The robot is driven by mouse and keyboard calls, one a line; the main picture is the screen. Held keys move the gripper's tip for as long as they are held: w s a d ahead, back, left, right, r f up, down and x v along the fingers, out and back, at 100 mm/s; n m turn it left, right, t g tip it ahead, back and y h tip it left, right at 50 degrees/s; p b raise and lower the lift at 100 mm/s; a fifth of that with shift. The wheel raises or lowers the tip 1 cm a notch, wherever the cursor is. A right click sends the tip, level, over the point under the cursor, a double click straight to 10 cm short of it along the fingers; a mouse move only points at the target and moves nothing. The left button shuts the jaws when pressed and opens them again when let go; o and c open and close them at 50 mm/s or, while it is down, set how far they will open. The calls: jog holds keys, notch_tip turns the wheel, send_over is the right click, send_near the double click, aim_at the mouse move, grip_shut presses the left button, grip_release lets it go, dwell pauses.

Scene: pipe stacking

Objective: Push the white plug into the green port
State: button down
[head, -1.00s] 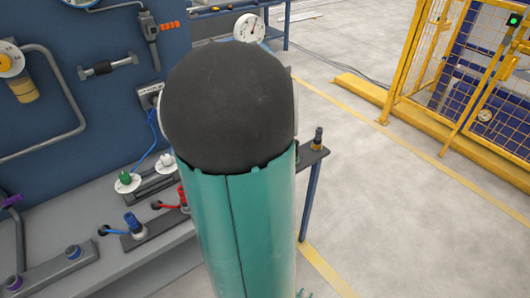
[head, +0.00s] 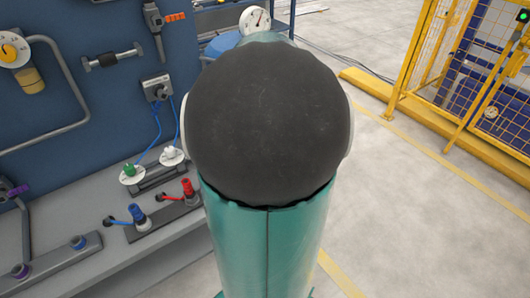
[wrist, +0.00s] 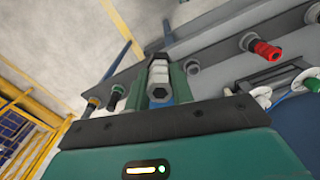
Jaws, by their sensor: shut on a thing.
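In the head view, a green-topped fitting (head: 128,171) sits on a pale disc on the bench, with a blue cable behind it. A white-topped fitting (head: 170,154) stands to its right on the same dark block. I cannot tell which is plug or port. In the wrist view, my gripper (wrist: 157,84) is shut on a pale grey-white hexagonal piece (wrist: 158,66) between its green fingers. I cannot tell whether this is the white plug. The green-topped fitting also shows at the wrist view's right edge (wrist: 303,84), apart from my gripper. My gripper is hidden in the head view.
A blue connector (head: 138,214) and a red connector (head: 189,189) stand on a dark block in front. A socket box (head: 156,88) with blue cables is on the blue panel (head: 100,110). Open floor (head: 430,200) and a yellow fence (head: 440,60) lie right.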

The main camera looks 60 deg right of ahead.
jog(key=shift+r, duration=3)
